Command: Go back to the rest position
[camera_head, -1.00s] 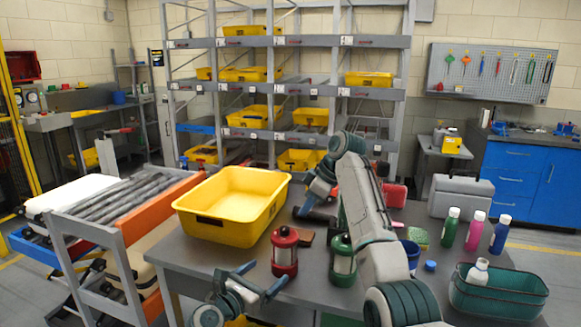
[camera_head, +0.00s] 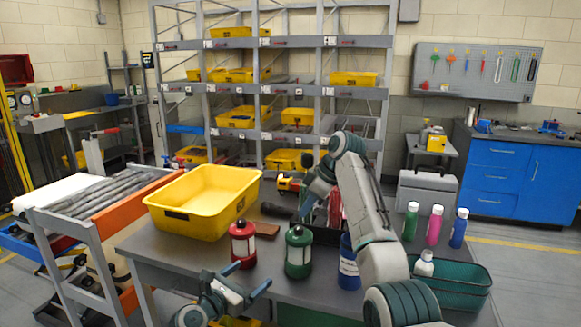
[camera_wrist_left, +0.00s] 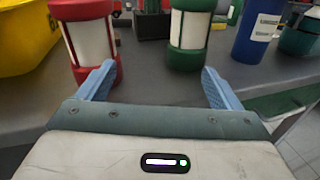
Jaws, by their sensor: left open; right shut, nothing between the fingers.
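My left gripper (camera_head: 241,291) is open and empty, low in front of the grey table (camera_head: 190,255). In the left wrist view its two blue fingers (camera_wrist_left: 155,85) are spread, with a red lantern (camera_wrist_left: 92,40) and a green lantern (camera_wrist_left: 190,40) standing beyond them. These lanterns, red (camera_head: 243,243) and green (camera_head: 298,252), stand upright on the table in the head view. My right arm rises at the right and bends down towards the table. My right gripper (camera_head: 308,206) is shut, holds nothing, and is partly hidden behind the green lantern and clutter.
A yellow bin (camera_head: 205,203) stands at the table's left. A blue bottle (camera_head: 348,264) is close beside my right arm. A teal basket (camera_head: 452,290) and several bottles stand at the right. A roller conveyor (camera_head: 115,195) is at the left, shelving behind.

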